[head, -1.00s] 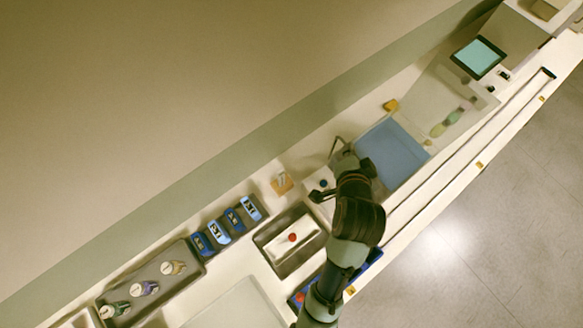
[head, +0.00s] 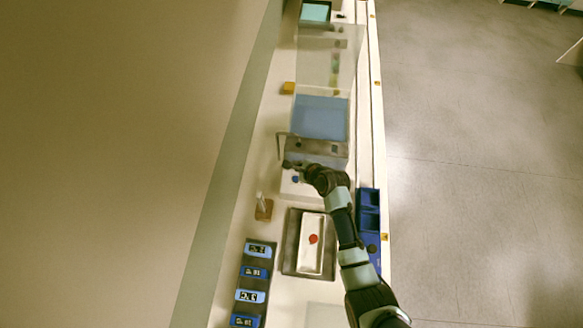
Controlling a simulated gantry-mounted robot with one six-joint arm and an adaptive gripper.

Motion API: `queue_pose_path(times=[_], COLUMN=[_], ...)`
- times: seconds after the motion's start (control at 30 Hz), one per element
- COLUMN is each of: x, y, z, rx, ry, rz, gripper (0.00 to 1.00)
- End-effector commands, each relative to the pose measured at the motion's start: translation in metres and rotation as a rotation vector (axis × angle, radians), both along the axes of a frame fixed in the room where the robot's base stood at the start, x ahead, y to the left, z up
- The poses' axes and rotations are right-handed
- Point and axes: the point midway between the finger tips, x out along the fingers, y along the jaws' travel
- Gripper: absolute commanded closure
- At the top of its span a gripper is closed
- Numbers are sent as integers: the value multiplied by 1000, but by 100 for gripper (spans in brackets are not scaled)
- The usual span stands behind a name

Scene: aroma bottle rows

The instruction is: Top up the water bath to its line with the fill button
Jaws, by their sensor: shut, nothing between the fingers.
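The water bath (head: 320,117) is a rectangular basin with a flat blue surface, in the upper middle of the head view. Its level line cannot be made out. A thin bent pipe (head: 278,146) stands at its near left corner. A grey panel (head: 316,147) with small dark fittings lies along its near side. A small round blue button (head: 295,179) sits on a white block (head: 290,189) just nearer than the panel. My gripper (head: 287,165) is shut and empty, over the area between panel and button. I cannot tell whether it touches anything.
A grey tray (head: 289,262) holds a white dish with a red item. Blue display units (head: 257,249) stand in a row at lower left. A small wooden holder (head: 264,209) is left of the tray. Blue bins (head: 369,198) line the right edge.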

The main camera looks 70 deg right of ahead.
Motion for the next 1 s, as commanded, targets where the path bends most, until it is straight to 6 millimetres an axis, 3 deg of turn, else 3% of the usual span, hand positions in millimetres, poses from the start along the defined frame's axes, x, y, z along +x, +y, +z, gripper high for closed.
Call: queue_pose_path(times=[0.27,0.7,1.0], x=[0,0,1], y=[0,1,0], z=[-13,-71,-88], rx=[-1,-2,-2], ry=[1,2,2], rz=[3,3,3], gripper=[100,100,100])
